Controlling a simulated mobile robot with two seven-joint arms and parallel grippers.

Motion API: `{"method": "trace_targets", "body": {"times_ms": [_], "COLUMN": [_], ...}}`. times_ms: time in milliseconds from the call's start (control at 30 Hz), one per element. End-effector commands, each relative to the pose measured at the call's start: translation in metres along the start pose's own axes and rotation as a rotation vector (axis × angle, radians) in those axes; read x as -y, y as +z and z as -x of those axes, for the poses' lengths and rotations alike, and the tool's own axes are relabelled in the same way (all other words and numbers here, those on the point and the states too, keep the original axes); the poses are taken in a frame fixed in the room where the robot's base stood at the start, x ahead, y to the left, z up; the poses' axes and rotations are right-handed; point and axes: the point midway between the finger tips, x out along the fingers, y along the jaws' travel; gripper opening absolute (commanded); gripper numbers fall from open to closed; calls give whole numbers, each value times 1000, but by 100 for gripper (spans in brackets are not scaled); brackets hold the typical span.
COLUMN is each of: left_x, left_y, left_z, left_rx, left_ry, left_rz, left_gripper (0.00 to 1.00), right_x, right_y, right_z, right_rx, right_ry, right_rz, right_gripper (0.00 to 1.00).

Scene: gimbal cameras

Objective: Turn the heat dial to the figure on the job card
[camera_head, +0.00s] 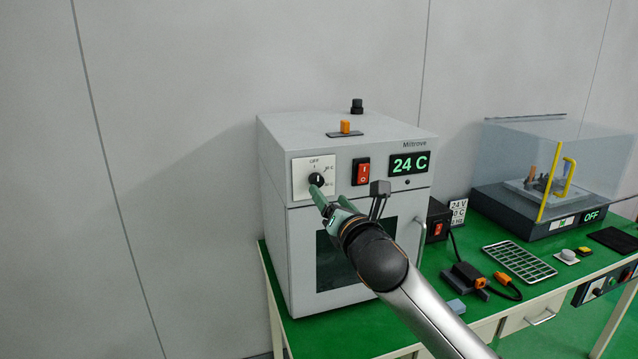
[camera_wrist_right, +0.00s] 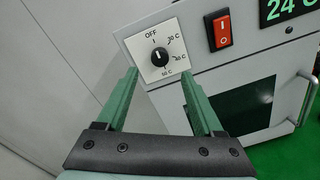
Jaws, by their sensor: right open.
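The heat dial (camera_head: 317,179) is a black knob on a white plate on the front of a grey oven (camera_head: 275,230). In the right wrist view the dial (camera_wrist_right: 160,56) has its white mark up toward OFF; temperature figures run down its right side, too small to read surely. My right gripper (camera_head: 331,201) is open, its green fingers pointing at the dial. In the wrist view the fingertips (camera_wrist_right: 160,76) lie either side of and below the dial, seemingly apart from it. A white card (camera_head: 459,211) reads "24 V", with lower lines partly hidden. My left gripper is out of view.
A red rocker switch (camera_head: 363,171) and a display (camera_head: 409,164) reading 24 C are right of the dial. The oven door handle (camera_head: 421,236) sticks out. A black box (camera_head: 437,221), wire rack (camera_head: 519,262) and clear-covered machine (camera_head: 545,205) stand on the green bench (camera_head: 330,332).

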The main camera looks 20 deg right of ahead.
Motion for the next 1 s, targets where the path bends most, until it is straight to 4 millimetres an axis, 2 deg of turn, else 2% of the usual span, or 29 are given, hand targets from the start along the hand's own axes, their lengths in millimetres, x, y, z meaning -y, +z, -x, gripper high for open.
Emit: {"method": "trace_targets", "body": {"times_ms": [300,500,967,1000], "left_x": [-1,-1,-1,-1], "left_y": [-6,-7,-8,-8], "left_z": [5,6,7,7], "left_rx": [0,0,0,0], "left_ry": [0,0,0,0], "left_rz": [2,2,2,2], "left_gripper": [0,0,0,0], "right_x": [0,0,0,0], "right_y": [1,1,0,0], "right_z": [-47,-65,-73,-73], "right_rx": [-1,0,0,0], "right_ry": [-2,-1,0,0], "right_rz": [-2,-1,0,0], "right_gripper": [69,69,69,66]}}
